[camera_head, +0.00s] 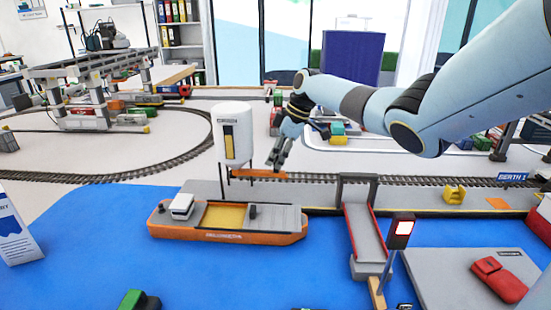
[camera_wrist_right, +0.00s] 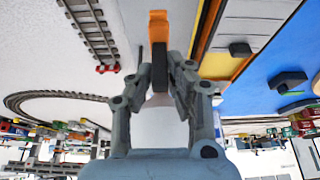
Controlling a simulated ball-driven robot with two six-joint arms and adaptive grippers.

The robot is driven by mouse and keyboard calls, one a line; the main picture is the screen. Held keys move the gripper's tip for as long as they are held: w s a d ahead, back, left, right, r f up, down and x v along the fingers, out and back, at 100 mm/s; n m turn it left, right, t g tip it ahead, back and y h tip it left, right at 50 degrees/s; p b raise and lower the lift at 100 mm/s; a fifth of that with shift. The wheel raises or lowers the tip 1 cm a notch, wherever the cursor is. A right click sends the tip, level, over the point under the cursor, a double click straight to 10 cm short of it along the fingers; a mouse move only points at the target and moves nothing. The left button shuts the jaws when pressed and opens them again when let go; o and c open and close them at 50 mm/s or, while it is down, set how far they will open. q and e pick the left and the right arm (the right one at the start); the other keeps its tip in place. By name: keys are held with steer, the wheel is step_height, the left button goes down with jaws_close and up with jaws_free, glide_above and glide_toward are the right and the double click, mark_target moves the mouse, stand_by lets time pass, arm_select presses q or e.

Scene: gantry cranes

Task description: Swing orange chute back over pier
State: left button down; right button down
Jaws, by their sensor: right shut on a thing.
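The orange chute (camera_head: 258,174) reaches right from the foot of the white silo (camera_head: 232,132), along the back edge of the grey pier (camera_head: 330,193). My right gripper (camera_head: 275,163) comes down on the chute near its free end and is shut on it. In the right wrist view my right gripper (camera_wrist_right: 161,78) has both fingers against a dark part, with the chute's orange end (camera_wrist_right: 158,28) beyond them. The fingers hide part of the chute. My left gripper is not in view.
An orange ship (camera_head: 225,238) with a yellow hold floats in front of the pier. A railway track (camera_head: 390,181) runs behind the pier. A gangway with red rails (camera_head: 365,233) and a signal post (camera_head: 400,231) stand to the right. A model gantry crane (camera_head: 95,70) stands at back left.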

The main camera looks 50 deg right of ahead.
steer(key=c, duration=1.3)
jaws_free()
steer(key=shift+w, duration=0.1)
steer(key=v, duration=1.2)
